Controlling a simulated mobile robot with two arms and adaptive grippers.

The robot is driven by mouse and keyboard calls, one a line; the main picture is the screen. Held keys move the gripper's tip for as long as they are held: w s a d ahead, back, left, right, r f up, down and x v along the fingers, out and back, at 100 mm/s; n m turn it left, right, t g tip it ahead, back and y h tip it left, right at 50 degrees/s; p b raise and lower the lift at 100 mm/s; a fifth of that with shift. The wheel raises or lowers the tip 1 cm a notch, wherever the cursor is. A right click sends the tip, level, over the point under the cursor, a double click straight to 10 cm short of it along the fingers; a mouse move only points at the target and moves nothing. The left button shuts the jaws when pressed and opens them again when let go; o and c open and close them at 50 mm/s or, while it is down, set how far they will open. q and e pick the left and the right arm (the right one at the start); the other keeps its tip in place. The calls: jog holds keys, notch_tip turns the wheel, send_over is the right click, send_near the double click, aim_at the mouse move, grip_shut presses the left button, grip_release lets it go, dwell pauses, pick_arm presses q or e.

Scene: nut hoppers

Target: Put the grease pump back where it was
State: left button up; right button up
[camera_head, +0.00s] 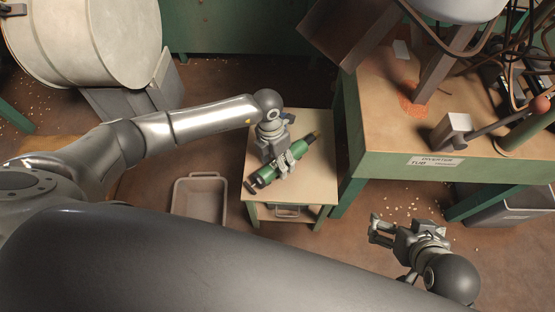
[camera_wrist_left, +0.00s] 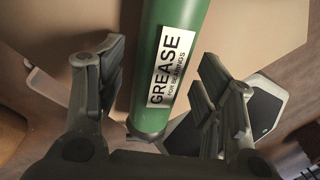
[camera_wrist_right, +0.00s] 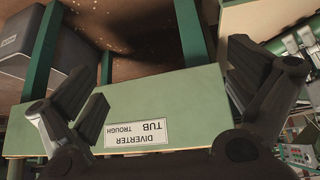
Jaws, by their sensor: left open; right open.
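The grease pump (camera_head: 300,148) is a green cylinder with dark ends, lying diagonally over the top of a small stand (camera_head: 318,180). In the left wrist view the pump (camera_wrist_left: 172,60) shows a white label reading "GREASE FOR BEARINGS". My left gripper (camera_head: 286,163) is at the pump, with its open fingers on either side of the green body. In the left wrist view gaps show between the fingers and the body. Whether the pump touches the stand cannot be told. My right gripper (camera_head: 378,230) is open and empty, in front of the diverter table.
The diverter table (camera_head: 385,165), labelled "DIVERTER TUB TROUGH", stands right of the stand, with a lever and hoses on it. A grey bin (camera_head: 200,198) is on the floor left of the stand. A large pale drum (camera_head: 90,40) is at back left. Small nuts litter the floor.

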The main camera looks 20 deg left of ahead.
pick_arm(q)
jog(key=r, duration=0.2)
jog(key=r+p, duration=0.1)
jog(key=r, duration=0.2)
jog(key=shift+w+a+r+p, duration=0.3)
jog(key=shift+a, duration=0.1)
notch_tip(320, 180, up, 6)
jog(key=p, duration=0.1)
jog(key=shift+w+a+r, duration=0.15)
jog(key=shift+w+a, duration=0.05)
jog(key=shift+a, duration=0.25)
pick_arm(e)
jog(key=s+d+g, duration=0.1)
jog(key=s+g, duration=0.2)
jog(key=s, duration=0.3)
jog(key=shift+d+h, duration=0.4)
jog(key=shift+w, duration=0.1)
